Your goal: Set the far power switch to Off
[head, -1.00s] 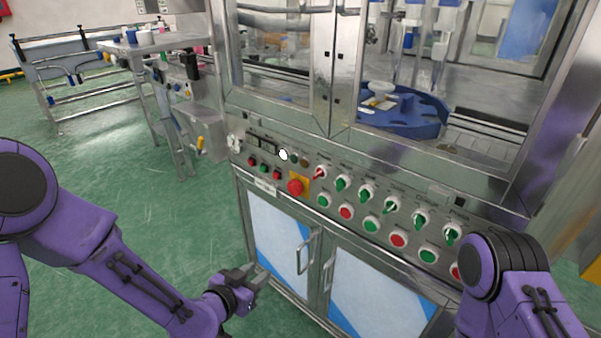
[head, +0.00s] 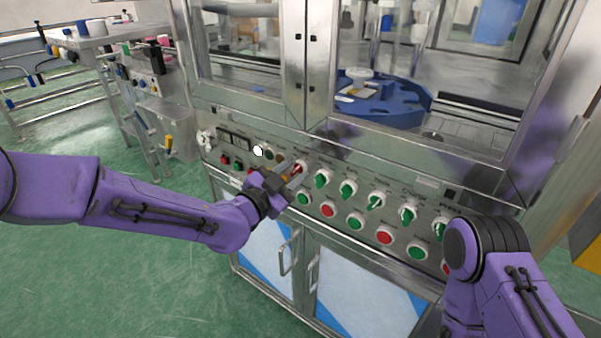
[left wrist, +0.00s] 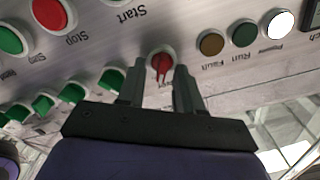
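The red rotary switch (head: 299,168) sits at the left end of a row of green rotary switches on the sloped machine panel. I take it as the power switch; its label is not readable. In the left wrist view the red switch (left wrist: 161,64) shows between my two fingertips, its handle pointing down in that picture. My left gripper (head: 290,174) is open, with one finger on each side of the switch and gaps beside it. Whether the fingertips reach past the handle cannot be told. My right arm shows at the lower right; its gripper is out of view.
Several green rotary switches (head: 348,188) run to the right, with red and green push buttons (head: 328,210) below. Indicator lights (head: 258,150), one white, lie left of the red switch. Cabinet doors with handles (head: 289,252) are below. Glass guards rise above the panel.

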